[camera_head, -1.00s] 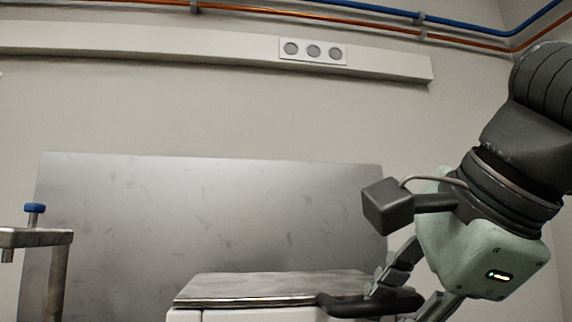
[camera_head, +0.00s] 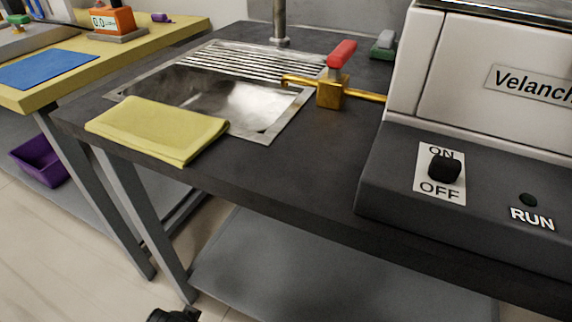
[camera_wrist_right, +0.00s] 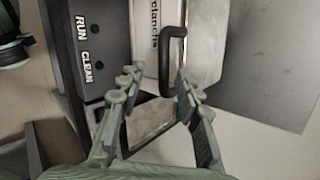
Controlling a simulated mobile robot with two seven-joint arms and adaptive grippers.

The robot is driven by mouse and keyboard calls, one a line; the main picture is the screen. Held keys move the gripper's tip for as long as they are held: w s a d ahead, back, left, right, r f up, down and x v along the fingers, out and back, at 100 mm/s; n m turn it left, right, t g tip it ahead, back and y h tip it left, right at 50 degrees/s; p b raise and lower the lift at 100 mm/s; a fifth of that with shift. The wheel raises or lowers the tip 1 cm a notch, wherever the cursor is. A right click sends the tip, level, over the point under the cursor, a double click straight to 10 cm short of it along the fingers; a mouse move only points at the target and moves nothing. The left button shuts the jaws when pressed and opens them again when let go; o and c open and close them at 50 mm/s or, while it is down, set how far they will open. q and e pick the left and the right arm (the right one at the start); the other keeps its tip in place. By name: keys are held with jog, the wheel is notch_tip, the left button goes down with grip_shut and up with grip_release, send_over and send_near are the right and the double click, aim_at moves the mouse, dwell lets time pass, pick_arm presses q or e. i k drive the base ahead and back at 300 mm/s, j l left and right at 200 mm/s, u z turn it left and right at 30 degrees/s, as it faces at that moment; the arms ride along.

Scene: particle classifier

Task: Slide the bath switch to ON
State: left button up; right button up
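The bath switch (camera_head: 445,168) is a black knob on a white plate with ON above and OFF below. It sits between the two words and overlaps the bottom of ON; I cannot tell its exact setting. It is on the dark front panel (camera_head: 395,180) of a white machine (camera_head: 460,60). My right gripper (camera_wrist_right: 160,82) shows only in the right wrist view, its fingers apart. A black bar handle (camera_wrist_right: 172,60) of the machine lies between and beyond the fingertips, with visible space on both sides. The switch is not in the wrist view. I cannot identify my left gripper in either view.
Left of the machine are a sink (camera_head: 225,95), a yellow cloth (camera_head: 158,130) and a brass valve (camera_head: 332,92) with a red lever. RUN and CLEAN buttons (camera_wrist_right: 97,67) show in the wrist view.

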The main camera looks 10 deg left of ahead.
aim_at(442, 167)
jog(key=k, duration=1.5)
